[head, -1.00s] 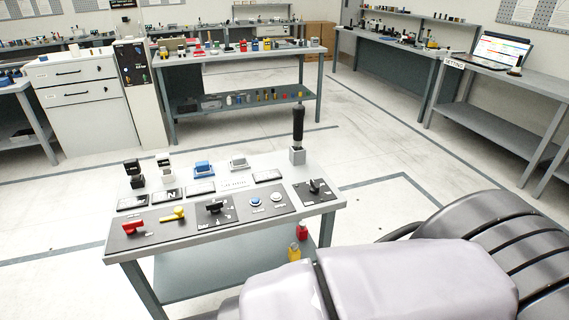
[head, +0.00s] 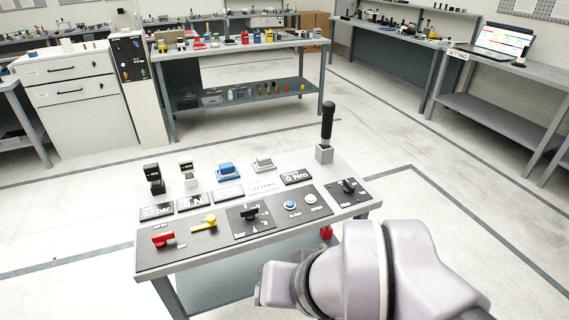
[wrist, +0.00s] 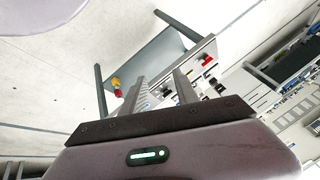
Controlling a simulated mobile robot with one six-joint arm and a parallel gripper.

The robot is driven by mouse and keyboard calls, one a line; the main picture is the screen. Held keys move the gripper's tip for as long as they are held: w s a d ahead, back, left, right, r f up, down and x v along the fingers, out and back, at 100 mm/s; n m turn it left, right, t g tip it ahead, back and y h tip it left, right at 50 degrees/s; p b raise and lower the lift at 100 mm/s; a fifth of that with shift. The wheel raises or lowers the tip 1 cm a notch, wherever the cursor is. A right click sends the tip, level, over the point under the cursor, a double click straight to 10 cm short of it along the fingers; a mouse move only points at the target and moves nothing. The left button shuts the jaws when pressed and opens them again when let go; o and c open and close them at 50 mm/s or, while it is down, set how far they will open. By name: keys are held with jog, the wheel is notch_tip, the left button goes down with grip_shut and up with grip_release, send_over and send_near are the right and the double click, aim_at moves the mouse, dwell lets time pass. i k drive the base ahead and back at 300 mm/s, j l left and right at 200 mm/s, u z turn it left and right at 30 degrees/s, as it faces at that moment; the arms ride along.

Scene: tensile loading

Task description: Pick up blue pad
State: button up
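The blue pad (head: 228,172) sits on the back row of the small control table (head: 160,268) in the head view, between a black-and-white clamp piece and a white pad (head: 264,164). My gripper (wrist: 159,76) shows in the wrist view with its two fingers apart and nothing between them. The table lies beyond the fingers there, tilted in the picture. I cannot make out the blue pad in the wrist view. In the head view my arm is at the lower right, in front of the table, and the fingertips are not seen.
A black-handled lever (head: 327,122) stands at the table's back right. A red knob (head: 163,239), a yellow lever (head: 205,224) and buttons fill the front panels. A yellow and a red bottle (wrist: 118,92) show on the lower shelf. Open floor surrounds the table.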

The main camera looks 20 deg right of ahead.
aim_at(226, 170)
jog(key=i+u, duration=0.2)
jog(key=i, duration=0.25)
jog(key=i+l+u, duration=0.15)
jog(key=i, duration=0.3)
jog(key=i+l+u, duration=0.2)
jog(key=i, duration=0.25)
